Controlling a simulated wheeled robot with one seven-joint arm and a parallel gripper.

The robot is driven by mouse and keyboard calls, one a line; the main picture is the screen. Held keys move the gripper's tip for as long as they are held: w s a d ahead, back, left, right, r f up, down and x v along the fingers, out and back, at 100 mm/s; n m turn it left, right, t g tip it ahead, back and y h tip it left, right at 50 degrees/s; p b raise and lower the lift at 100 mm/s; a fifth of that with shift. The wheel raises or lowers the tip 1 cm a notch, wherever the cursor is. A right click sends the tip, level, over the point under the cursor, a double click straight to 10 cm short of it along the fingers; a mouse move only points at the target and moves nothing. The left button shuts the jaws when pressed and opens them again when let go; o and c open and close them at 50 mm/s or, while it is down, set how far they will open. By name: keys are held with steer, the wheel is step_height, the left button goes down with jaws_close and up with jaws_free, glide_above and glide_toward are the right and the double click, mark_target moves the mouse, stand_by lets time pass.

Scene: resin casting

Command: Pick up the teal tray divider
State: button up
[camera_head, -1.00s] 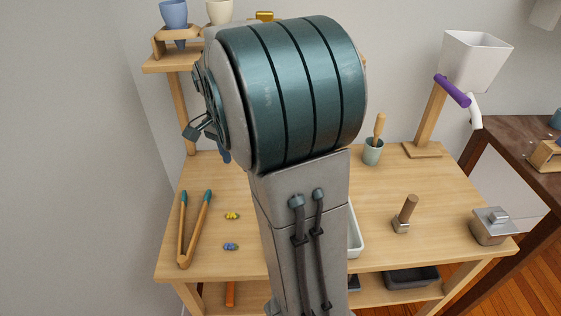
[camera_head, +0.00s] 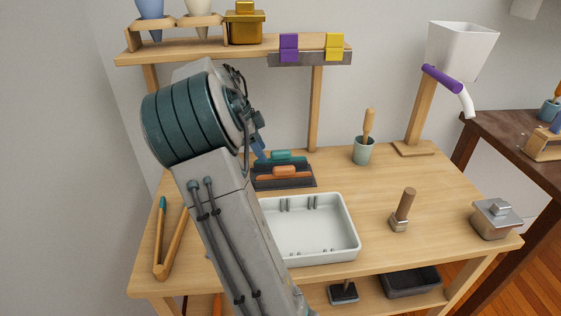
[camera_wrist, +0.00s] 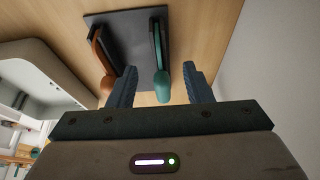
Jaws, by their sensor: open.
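The teal tray divider (camera_head: 287,157) stands at the back of a dark holder (camera_head: 309,181), behind an orange divider (camera_head: 286,172). In the wrist view, the teal divider (camera_wrist: 161,80) lies between the two blue fingers of my gripper (camera_wrist: 161,70), and its rounded end points toward the palm. The orange divider (camera_wrist: 101,62) is left of the left finger. My gripper is open, with no finger clearly touching the teal divider. In the head view, my gripper (camera_head: 261,150) is just left of the dividers and partly hidden by my arm.
A white tray (camera_head: 352,238) lies in front of the dividers, partly covered by my arm. A cup (camera_head: 363,152) with a wooden-handled tool stands to the right. A shelf (camera_head: 190,50) rises behind. Wooden tongs (camera_head: 160,243) lie at the left.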

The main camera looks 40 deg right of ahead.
mark_target(287, 157)
steer(key=s+d, duration=0.1)
steer(key=d, duration=0.2)
steer(key=s+d, duration=0.1)
steer(key=shift+s+d, duration=0.2)
steer(key=shift+s, duration=0.15)
steer(key=x, duration=0.2)
steer(key=b+x, duration=0.2)
steer(key=x, duration=0.1)
steer(key=shift+s+d+f, duration=0.1)
steer(key=shift+s+d, duration=0.15)
steer(key=shift+d, duration=0.15)
jaws_close()
